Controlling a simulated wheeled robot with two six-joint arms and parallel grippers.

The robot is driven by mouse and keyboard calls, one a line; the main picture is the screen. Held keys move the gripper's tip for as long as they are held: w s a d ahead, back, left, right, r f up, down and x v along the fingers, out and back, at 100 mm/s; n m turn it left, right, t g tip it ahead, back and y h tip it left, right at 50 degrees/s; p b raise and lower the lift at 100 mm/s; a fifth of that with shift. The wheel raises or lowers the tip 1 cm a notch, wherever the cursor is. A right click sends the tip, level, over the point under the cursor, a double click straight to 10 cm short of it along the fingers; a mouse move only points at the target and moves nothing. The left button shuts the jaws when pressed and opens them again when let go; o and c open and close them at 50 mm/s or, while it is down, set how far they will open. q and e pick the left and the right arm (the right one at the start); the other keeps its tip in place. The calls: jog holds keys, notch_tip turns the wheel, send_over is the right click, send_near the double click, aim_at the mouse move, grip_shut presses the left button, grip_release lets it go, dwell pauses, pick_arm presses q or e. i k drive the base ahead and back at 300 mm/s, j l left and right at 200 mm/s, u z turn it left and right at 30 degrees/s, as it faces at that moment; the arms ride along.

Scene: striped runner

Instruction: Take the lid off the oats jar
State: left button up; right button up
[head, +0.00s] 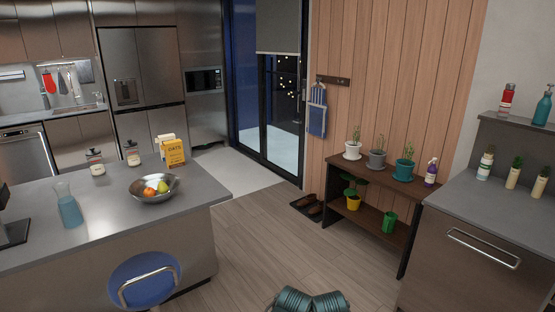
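Two clear jars with dark lids stand on the grey island counter. The left jar (97,163) and the right jar (132,154) both look closed and upright. Their labels are too small to read, so I cannot tell which is the oats jar. A yellow box (174,153) marked OATS stands just right of the right jar, with a pale carton (163,142) close behind it. Neither of my grippers shows in the head view.
The island (110,208) also holds a fruit bowl (143,192) and a blue carafe (69,208). A blue stool (145,279) stands at its front. A plant shelf (345,174) is at right. Wooden floor (245,240) between is clear. Two ribbed teal shapes, unclear, show at the bottom edge.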

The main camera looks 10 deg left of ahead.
aim_at(130, 144)
jog(key=i, duration=1.25)
jog(key=i+l, duration=0.15)
jog(key=i, duration=1.1)
jog(key=i+j+u, duration=0.15)
jog(key=i+u, duration=0.2)
jog(key=i, duration=0.75)
jog(key=i+l+u, duration=0.15)
jog(key=i+u, duration=0.2)
jog(key=i, duration=0.7)
jog(key=i+u, duration=0.25)
jog(key=i, duration=0.35)
jog(key=i+u, duration=0.2)
jog(key=i, duration=0.4)
jog(key=i+l+u, duration=0.25)
jog(key=i, duration=0.35)
jog(key=i+u, duration=0.35)
jog(key=u, duration=3.25)
jog(key=l, duration=0.1)
